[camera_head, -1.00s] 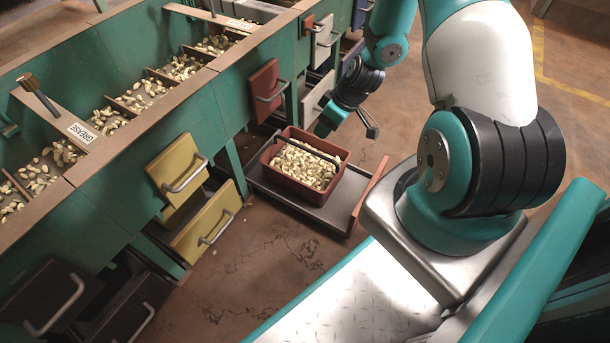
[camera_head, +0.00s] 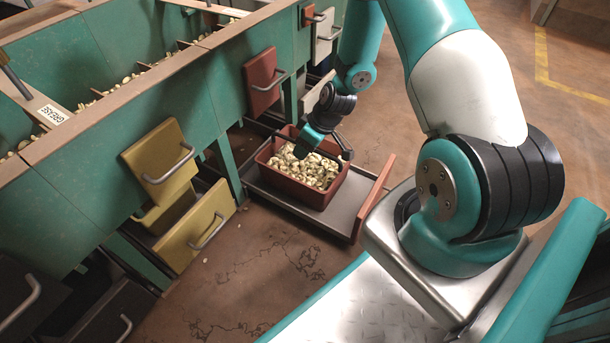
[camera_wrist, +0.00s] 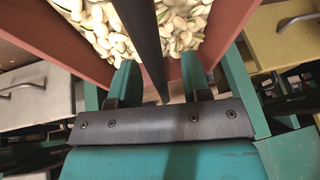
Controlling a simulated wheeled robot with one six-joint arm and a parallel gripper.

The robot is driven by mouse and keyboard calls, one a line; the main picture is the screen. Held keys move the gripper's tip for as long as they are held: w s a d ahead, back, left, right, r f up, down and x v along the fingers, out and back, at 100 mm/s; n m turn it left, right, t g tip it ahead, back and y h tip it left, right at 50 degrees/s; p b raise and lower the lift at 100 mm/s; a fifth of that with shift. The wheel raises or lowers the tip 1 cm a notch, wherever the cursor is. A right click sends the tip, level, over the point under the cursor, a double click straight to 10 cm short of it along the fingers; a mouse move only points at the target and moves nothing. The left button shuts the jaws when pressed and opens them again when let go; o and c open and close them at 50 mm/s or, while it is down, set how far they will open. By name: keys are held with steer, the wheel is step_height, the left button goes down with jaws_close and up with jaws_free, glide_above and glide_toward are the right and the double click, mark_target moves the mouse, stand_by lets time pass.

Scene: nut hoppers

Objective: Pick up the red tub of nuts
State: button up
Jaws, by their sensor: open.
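The red tub (camera_head: 287,184) is full of pale nuts and sits on a pulled-out low drawer tray. My gripper (camera_head: 322,149) is over the tub's far side, pointing down. In the wrist view, the tub's red wall (camera_wrist: 232,22) and nuts show beyond my gripper (camera_wrist: 160,74). Its two teal fingers are apart. The tub's dark handle bar (camera_wrist: 142,38) runs lengthwise through the gap between them, and neither finger is visibly closed on it. In the head view my gripper partly hides the handle.
The dark drawer tray (camera_head: 268,187) has a red front (camera_head: 373,199). Yellow drawers (camera_head: 196,232) stick out at left, and a red hatch (camera_head: 261,84) is above the tub. The green hopper bench (camera_head: 90,160) runs behind. Brown floor lies clear in front.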

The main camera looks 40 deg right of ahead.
steer(key=shift+f, duration=0.15)
stand_by(0.6)
jaws_close()
stand_by(1.4)
